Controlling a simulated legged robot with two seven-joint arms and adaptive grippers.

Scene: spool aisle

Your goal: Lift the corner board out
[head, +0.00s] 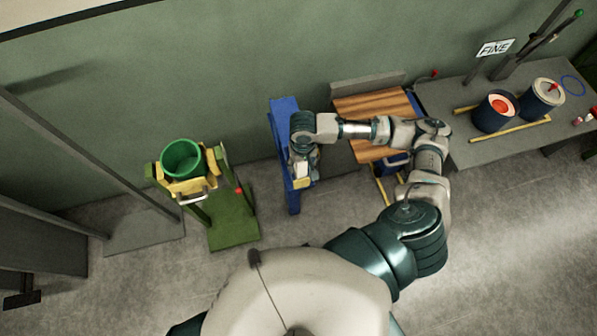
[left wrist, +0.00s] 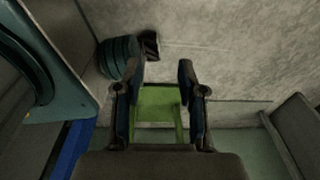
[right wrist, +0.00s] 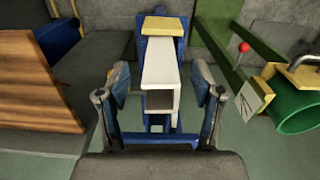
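A pale, angled piece that looks like the corner board (right wrist: 160,68) stands in a blue stand (right wrist: 160,24) with a yellow block on top, in the right wrist view. My right gripper (right wrist: 161,88) is open, with a finger on each side of the board and a visible gap to each. In the head view my right gripper (head: 304,172) is over the blue stand (head: 285,115), and arm and gripper hide part of it. My left gripper (left wrist: 161,78) is open and empty in the left wrist view; it does not show in the head view.
A green stand (head: 233,222) holds a green tub (head: 183,159) on the left. A wooden board (head: 375,105) lies right of the blue stand. A grey bench (head: 470,150) on the right carries two spools (head: 495,112) and yellow bars. Open floor lies at the lower right.

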